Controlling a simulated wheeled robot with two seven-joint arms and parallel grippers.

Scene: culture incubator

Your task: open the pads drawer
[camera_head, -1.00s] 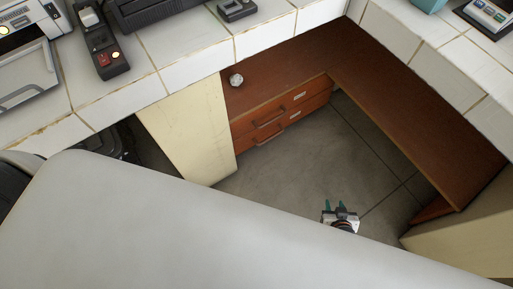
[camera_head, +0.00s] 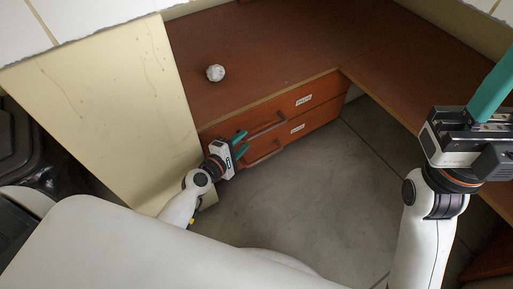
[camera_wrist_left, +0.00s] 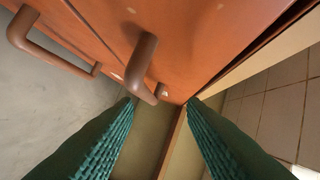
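Two red-brown drawers stand one above the other under the desk top: the upper drawer (camera_head: 325,88) and the lower drawer (camera_head: 320,119). Each has a bar handle and a small white label; I cannot read the labels surely, so I cannot tell which is the pads drawer. Both look shut. My left gripper (camera_head: 241,143) is open, near the left ends of the upper handle (camera_head: 266,127) and lower handle (camera_head: 264,157). In the left wrist view one handle (camera_wrist_left: 142,68) is just ahead of the open fingers, another (camera_wrist_left: 48,54) further left. My right gripper (camera_head: 492,92) is raised at right, partly cut off.
A cream panel (camera_head: 100,95) stands left of the drawers. A crumpled white ball (camera_head: 215,73) lies on the brown desk top (camera_head: 270,50). The grey floor (camera_head: 300,200) in front of the drawers is clear.

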